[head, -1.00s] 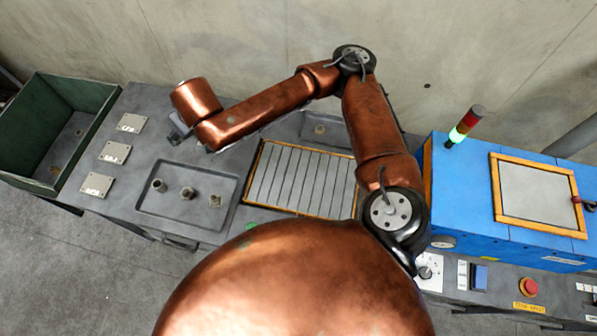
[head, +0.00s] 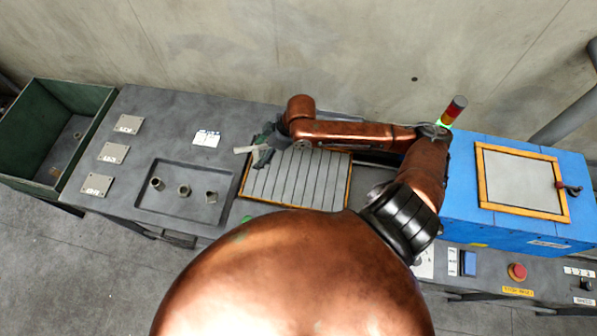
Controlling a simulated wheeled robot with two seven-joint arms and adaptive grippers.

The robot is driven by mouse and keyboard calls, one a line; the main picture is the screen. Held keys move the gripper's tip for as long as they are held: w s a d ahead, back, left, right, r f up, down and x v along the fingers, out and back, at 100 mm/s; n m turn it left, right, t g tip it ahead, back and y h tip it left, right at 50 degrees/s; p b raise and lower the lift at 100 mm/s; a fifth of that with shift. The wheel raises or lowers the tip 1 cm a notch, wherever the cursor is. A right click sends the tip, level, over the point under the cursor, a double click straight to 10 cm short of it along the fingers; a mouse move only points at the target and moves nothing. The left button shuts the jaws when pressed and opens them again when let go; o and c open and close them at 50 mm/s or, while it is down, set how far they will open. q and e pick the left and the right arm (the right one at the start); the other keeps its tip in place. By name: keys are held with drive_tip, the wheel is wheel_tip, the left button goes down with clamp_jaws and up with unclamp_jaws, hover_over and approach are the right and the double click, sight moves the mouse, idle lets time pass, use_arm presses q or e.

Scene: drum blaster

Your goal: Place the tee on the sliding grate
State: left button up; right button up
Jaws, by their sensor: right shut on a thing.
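The sliding grate (head: 300,185) is a grey slatted panel in an orange frame, in the middle of the bench. My right arm reaches over the bench from the right, and its gripper (head: 264,147) is at the grate's back left corner. It is shut on a small pale grey fitting, the tee (head: 259,157), which shows at the grate's left edge. I cannot tell whether the tee touches the slats. The gripper and arm hide the back of the grate. My left gripper is not in view.
A recessed tray (head: 222,176) left of the grate holds three small fittings. Several label plates (head: 114,153) and a white card (head: 207,138) lie further left. A green bin (head: 30,125) stands at far left. A blue machine (head: 460,210) with a signal light (head: 455,110) stands right.

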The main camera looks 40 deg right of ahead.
drive_tip(key=s+d+f, duration=0.2)
drive_tip(key=d+f, duration=0.1)
drive_tip(key=s+d+f+p, duration=0.1)
drive_tip(key=s+d+f, duration=0.1)
drive_tip(key=s+d, duration=0.1)
drive_tip(key=s+d+f, duration=0.3)
drive_tip(key=d, duration=0.1)
drive_tip(key=shift+s+f, duration=0.15)
drive_tip(key=shift+f, duration=0.15)
drive_tip(key=shift+s+d+f, duration=0.15)
drive_tip(key=shift+d+f, duration=0.1)
drive_tip(key=shift+f, duration=0.1)
drive_tip(key=shift+s+d+f+p, duration=0.1)
drive_tip(key=shift+d+f+p, duration=0.1)
drive_tip(key=shift+f, duration=0.75)
drive_tip(key=shift+s+d+f+p, duration=0.1)
drive_tip(key=shift+f+p, duration=0.05)
drive_tip(key=shift+f, duration=0.75)
drive_tip(key=o, duration=1.2)
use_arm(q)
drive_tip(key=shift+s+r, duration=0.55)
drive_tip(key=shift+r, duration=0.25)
use_arm(e)
drive_tip(key=shift+o, duration=0.2)
drive_tip(key=shift+s+r, duration=0.1)
